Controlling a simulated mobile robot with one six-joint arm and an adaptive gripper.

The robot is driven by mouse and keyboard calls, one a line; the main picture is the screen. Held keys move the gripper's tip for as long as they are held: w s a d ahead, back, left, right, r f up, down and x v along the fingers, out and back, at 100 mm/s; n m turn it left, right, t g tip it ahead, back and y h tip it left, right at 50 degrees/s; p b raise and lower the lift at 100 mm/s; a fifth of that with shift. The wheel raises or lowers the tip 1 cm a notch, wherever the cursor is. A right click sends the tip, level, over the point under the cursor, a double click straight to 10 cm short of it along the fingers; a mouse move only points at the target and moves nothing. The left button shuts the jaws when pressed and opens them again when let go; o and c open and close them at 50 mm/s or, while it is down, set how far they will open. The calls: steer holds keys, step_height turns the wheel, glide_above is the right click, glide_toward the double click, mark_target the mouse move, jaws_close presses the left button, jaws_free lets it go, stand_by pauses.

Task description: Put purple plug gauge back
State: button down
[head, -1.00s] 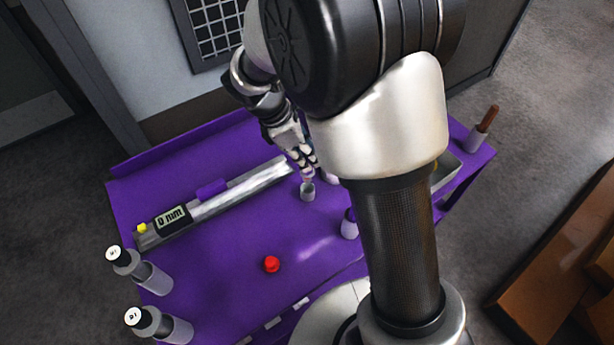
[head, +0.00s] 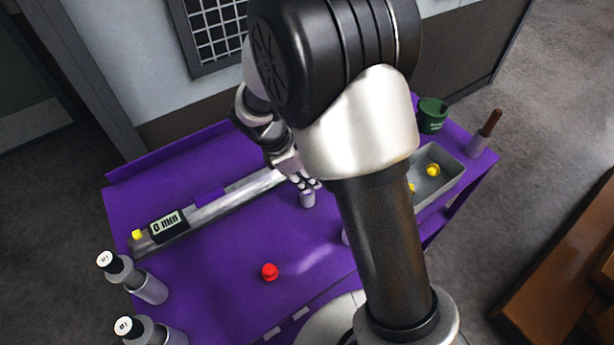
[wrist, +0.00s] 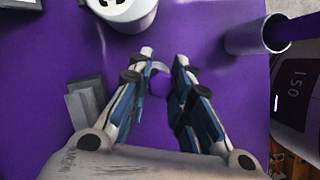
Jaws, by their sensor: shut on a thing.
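My gripper (head: 305,184) is low over the purple bench, its fingertips at the top of a small grey cylindrical holder (head: 307,200) standing upright. In the wrist view my fingers (wrist: 164,57) are closed in on a purple piece, which I take for the purple plug gauge (wrist: 160,84); a pale curved rim shows beside it. The fingers hide most of it, and I cannot tell how deep it sits in the holder.
The steel rail with its "0 mm" readout (head: 168,224) lies left of my gripper. A red knob (head: 269,271) is nearer. Two grey bottles stand at the left edge. A grey bin (head: 449,183) with yellow pieces, a green container (head: 432,114) and a brown-handled piece (head: 488,126) are right.

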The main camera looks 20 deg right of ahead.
steer(key=c, duration=1.5)
jaws_free()
steer(key=shift+o, duration=0.2)
steer(key=shift+r, duration=0.4)
steer(key=p+v, duration=0.4)
steer(key=v, duration=0.7)
steer(key=s+d+r+m+y, duration=0.1)
steer(key=s+d+r+m, duration=0.1)
steer(key=s+r+m, duration=0.35)
steer(key=s+d+r+m+t+y, duration=0.1)
steer(key=s+r+m+t, duration=0.1)
steer(key=s+m, duration=0.4)
steer(key=s+d+r+m+t+y, duration=0.1)
steer(key=s+r+m, duration=0.4)
steer(key=s, duration=0.5)
steer(key=shift+s+d+r+m+t+y, duration=0.25)
steer(key=shift+d+m+t+y, duration=0.1)
steer(key=shift+t+y, duration=0.55)
